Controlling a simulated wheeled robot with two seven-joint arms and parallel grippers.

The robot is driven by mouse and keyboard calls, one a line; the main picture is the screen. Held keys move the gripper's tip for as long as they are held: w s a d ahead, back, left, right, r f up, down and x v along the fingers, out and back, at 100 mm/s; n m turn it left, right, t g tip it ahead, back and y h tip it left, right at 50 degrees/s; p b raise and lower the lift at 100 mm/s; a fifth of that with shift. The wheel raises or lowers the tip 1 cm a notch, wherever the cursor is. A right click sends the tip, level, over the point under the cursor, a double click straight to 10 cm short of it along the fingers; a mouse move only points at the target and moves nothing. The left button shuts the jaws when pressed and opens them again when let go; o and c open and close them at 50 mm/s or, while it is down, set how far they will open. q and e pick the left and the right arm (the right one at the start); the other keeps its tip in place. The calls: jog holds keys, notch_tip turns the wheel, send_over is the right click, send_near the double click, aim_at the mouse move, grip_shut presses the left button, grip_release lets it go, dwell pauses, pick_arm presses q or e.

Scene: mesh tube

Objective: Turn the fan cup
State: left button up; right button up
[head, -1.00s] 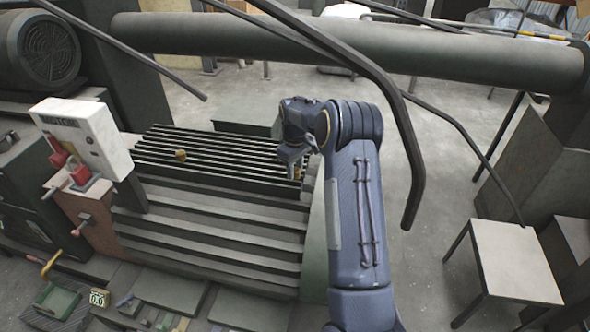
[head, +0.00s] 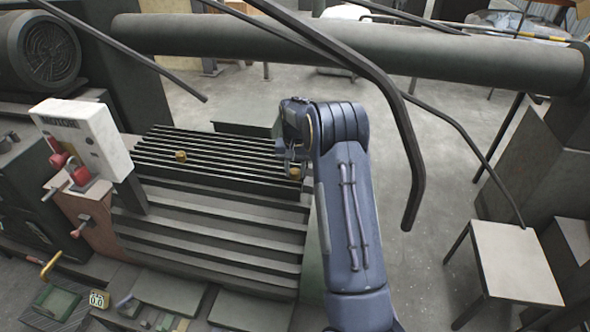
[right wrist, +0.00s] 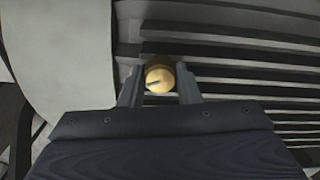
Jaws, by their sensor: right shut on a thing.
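A small round brass cup (head: 294,172) sits at the right end of the slatted grey-black bed. My right gripper (head: 290,160) reaches down to it from above, partly hidden by my own arm. In the right wrist view the cup (right wrist: 160,78) lies between the two fingers of my right gripper (right wrist: 160,86), which are shut on its sides. A dark slot shows on its face. A second brass cup (head: 181,156) stands on the left part of the slats, with nothing touching it. My left gripper does not show.
A white box labelled MOTORE (head: 85,138) with red handles stands at the left of the bed. A large grey pipe (head: 350,47) crosses behind, and a bent dark bar (head: 408,150) hangs near my right arm. A stool (head: 500,262) stands at the right.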

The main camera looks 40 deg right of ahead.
jog(key=m, duration=0.5)
jog(key=shift+r+m, duration=0.1)
jog(key=shift+m, duration=0.2)
jog(key=m+p, duration=0.1)
jog(key=m, duration=0.4)
jog(key=m+p, duration=0.1)
jog(key=m, duration=0.4)
jog(key=m+p, duration=0.1)
jog(key=m, duration=0.4)
jog(key=shift+d, duration=0.1)
jog(key=m+p, duration=0.1)
jog(key=m, duration=0.4)
jog(key=shift+w+m, duration=0.1)
jog(key=shift+m, duration=0.3)
jog(key=m+p, duration=0.1)
jog(key=m, duration=0.2)
jog(key=shift+m, duration=0.3)
jog(key=shift+r+m+p, duration=0.1)
jog(key=shift+m+p, duration=0.3)
jog(key=shift+m, duration=0.5)
jog(key=m+p, duration=0.2)
jog(key=m, duration=0.1)
jog(key=shift+r+p, duration=0.1)
jog(key=shift+p, duration=0.3)
jog(key=shift+m+p, duration=1.1)
jog(key=shift+p, duration=0.05)
